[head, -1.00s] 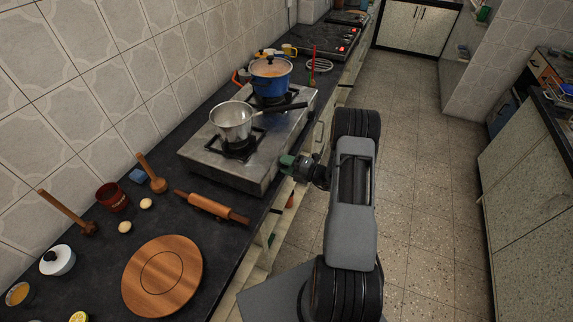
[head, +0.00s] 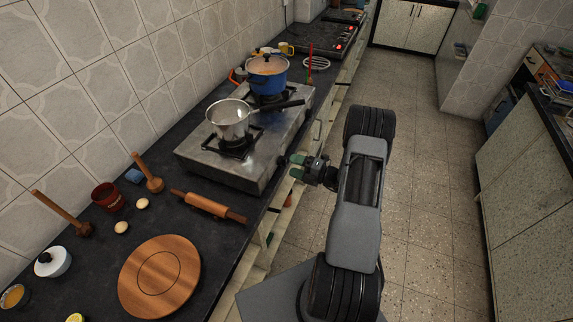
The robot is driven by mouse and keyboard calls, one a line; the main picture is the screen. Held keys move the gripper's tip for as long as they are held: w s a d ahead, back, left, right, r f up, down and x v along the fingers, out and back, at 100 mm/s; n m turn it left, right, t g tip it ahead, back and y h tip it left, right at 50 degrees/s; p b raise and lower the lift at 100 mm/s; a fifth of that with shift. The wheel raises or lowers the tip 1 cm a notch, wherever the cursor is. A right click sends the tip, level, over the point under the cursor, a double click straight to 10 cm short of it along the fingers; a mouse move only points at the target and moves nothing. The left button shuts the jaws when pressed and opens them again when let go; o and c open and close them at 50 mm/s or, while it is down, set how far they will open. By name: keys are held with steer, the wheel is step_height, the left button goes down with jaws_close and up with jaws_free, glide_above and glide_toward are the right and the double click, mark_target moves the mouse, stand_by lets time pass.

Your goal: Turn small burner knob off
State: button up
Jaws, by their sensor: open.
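The steel two-burner stove (head: 243,166) stands on the dark counter. A steel saucepan (head: 229,120) sits on its near burner and a blue pot (head: 267,77) on its far burner. The stove's knobs are on the side facing my arm and I cannot make out the small burner knob clearly. My gripper (head: 290,166) is open beside the stove's right side, near its front corner. It points left toward the stove; whether it touches a knob is too small to tell.
A rolling pin (head: 208,206) and a round wooden board (head: 160,277) lie on the near counter. The saucepan handle (head: 280,105) sticks out over the stove toward the right. The tiled floor (head: 425,180) right of my arm is clear.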

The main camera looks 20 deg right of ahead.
steer(key=b+v, duration=0.1)
steer(key=v, duration=0.8)
steer(key=shift+d, duration=0.1)
stand_by(0.3)
steer(key=s+a+n+g, duration=0.7)
steer(key=n+g, duration=0.3)
steer(key=n, duration=0.9)
steer(key=s+a+r+n+h, duration=0.2)
steer(key=a+r+n+h, duration=0.4)
steer(key=r+n, duration=0.4)
steer(key=s+a+r+n+h, duration=0.3)
steer(key=a+r+n+h, duration=0.3)
steer(key=r+n, duration=0.4)
steer(key=n, duration=0.6)
steer(key=shift+r+n+t, duration=0.3)
steer(key=shift+r+n, duration=0.05)
steer(key=shift+n, duration=0.05)
